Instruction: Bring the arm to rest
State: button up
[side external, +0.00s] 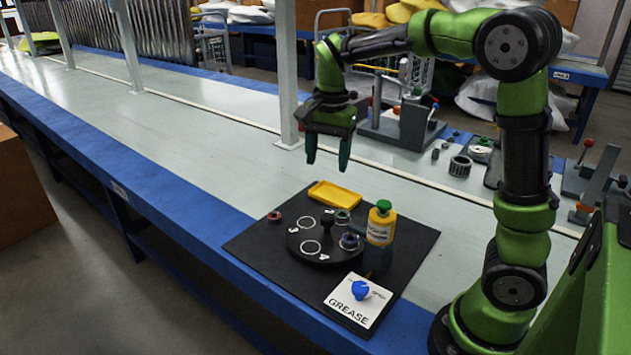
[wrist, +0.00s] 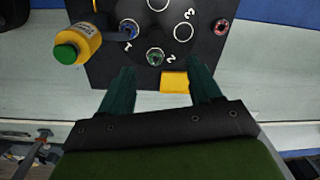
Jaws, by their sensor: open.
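My gripper (side external: 328,164) is open and empty, pointing down above the work surface, behind the black mat (side external: 400,240). Its two dark green fingers also show in the wrist view (wrist: 160,88), spread apart with nothing between them. The arm is raised and bent over from the right. On the mat, a round black plate (side external: 310,252) with white rings carries two small tube pieces, one blue-ringed (side external: 349,241) and one green (side external: 343,215). The yellow tray (side external: 335,196) lies at the mat's back edge, empty, below and in front of my gripper.
A yellow bottle with a green cap (side external: 381,223) stands right of the plate. A red-ringed piece (side external: 274,216) lies on the mat's left. A white GREASE panel (side external: 357,300) with a blue knob is at the front. Fixtures (side external: 405,120) stand behind; the belt left is clear.

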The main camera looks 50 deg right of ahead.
jog(key=s+a+r+n+t+y, duration=0.1)
jog(key=s+a+n+t, duration=0.2)
jog(key=s+a+n, duration=0.2)
jog(key=s+a+r+n+t+y, duration=0.1)
jog(key=s+a+n+t, duration=0.2)
jog(key=s, duration=0.6)
jog(key=a+n, duration=0.2)
jog(key=n, duration=0.1)
jog(key=shift+s+r+t, duration=0.2)
jog(key=shift+s+t, duration=0.2)
